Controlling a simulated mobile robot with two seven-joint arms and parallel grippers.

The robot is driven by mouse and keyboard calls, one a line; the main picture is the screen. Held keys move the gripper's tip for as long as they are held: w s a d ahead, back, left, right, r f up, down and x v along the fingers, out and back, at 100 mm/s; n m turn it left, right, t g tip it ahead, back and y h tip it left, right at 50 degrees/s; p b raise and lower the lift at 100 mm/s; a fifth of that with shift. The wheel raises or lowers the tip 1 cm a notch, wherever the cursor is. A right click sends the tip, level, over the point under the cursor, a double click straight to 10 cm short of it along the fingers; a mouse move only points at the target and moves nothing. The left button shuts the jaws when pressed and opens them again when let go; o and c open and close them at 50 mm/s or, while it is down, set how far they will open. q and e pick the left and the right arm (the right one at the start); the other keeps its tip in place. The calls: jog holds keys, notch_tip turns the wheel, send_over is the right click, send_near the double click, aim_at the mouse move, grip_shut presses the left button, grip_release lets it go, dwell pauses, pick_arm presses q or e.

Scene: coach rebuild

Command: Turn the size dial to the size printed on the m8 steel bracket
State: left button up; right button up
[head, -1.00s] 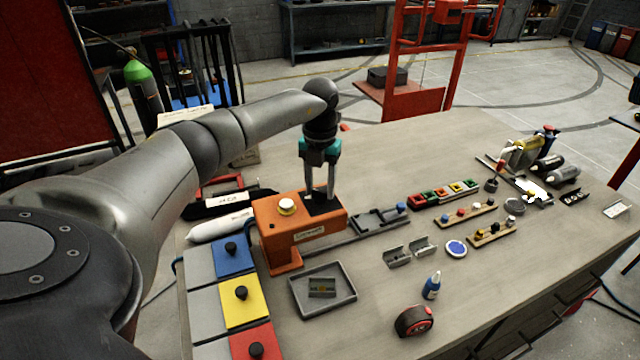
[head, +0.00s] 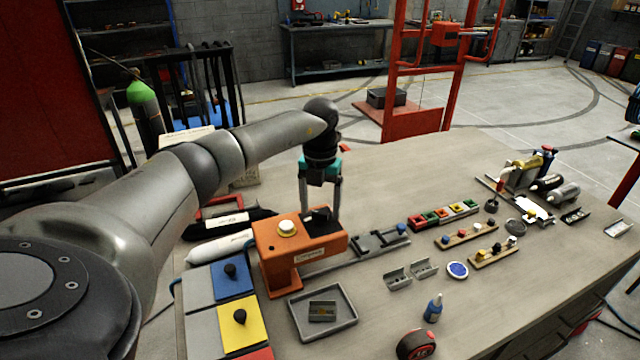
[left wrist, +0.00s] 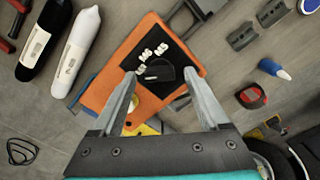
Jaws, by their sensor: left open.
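The orange machine (head: 300,252) stands on the workbench with a cream button and a black panel on top. My left gripper (head: 320,210) points down over the dial, open. In the left wrist view its fingertips (left wrist: 160,76) are on either side of the dial, apart from it; height above it is unclear. A small steel bracket (head: 322,311) lies in the grey tray (head: 345,338); its print is unreadable. My right gripper is not in view.
Two other grey brackets (head: 410,273) lie right of the tray. White and black cylinders lie left of the machine. The bench's middle back is clear.

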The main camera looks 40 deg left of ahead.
aim_at(320, 212)
pick_arm(q)
notch_tip(320, 212, up, 15)
jog(key=shift+f+b, duration=0.15)
jog(key=shift+b, duration=0.3)
dwell(0.4)
